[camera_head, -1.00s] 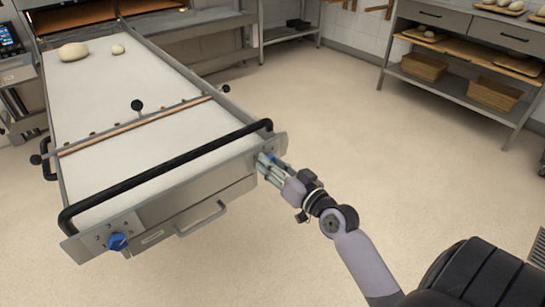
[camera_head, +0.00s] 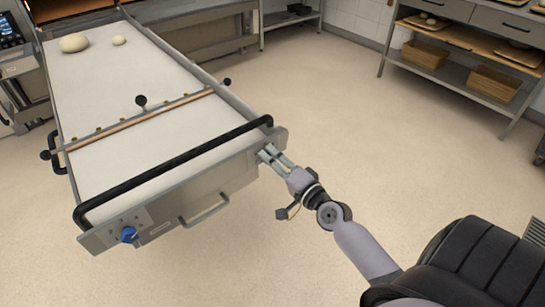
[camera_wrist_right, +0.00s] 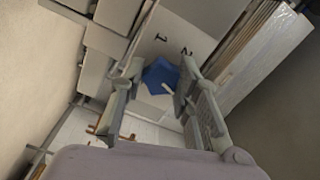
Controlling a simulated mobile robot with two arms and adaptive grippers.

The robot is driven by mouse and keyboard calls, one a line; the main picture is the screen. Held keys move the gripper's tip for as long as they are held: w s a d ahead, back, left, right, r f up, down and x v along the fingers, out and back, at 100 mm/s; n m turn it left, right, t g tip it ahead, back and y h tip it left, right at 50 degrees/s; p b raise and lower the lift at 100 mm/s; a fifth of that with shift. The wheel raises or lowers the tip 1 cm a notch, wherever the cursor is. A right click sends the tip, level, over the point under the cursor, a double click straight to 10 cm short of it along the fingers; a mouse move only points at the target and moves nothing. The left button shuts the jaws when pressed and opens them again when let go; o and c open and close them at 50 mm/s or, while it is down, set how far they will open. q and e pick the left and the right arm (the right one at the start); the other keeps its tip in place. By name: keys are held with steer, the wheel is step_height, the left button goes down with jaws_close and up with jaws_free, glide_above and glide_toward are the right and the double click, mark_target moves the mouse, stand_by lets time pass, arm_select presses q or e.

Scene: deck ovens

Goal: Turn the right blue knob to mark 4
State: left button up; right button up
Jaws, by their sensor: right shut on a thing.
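The right blue knob (camera_wrist_right: 160,73) shows in the right wrist view between the two fingers of my right gripper (camera_wrist_right: 156,82). A white pointer stripe lies on the knob's lower right side. In the head view my right gripper (camera_head: 267,153) is at the right end of the loader's front panel (camera_head: 200,185), shut on the knob, which its fingers hide there. My left gripper is not in view.
A black push bar (camera_head: 175,170) runs above the panel, and a metal handle (camera_head: 205,211) is on its front. Dough pieces (camera_head: 75,42) lie at the loader's far end. A shelf rack (camera_head: 470,62) stands back right. The floor between is clear.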

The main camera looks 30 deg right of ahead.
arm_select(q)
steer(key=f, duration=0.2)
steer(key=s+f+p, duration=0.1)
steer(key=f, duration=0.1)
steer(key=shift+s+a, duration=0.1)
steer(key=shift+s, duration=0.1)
arm_select(e)
steer(key=m, duration=0.7)
steer(key=shift+m, duration=0.3)
steer(key=o, duration=1.2)
steer(key=shift+c, duration=0.2)
steer(key=shift+s, duration=0.1)
steer(key=s, duration=1.2)
steer(key=shift+d, duration=0.45)
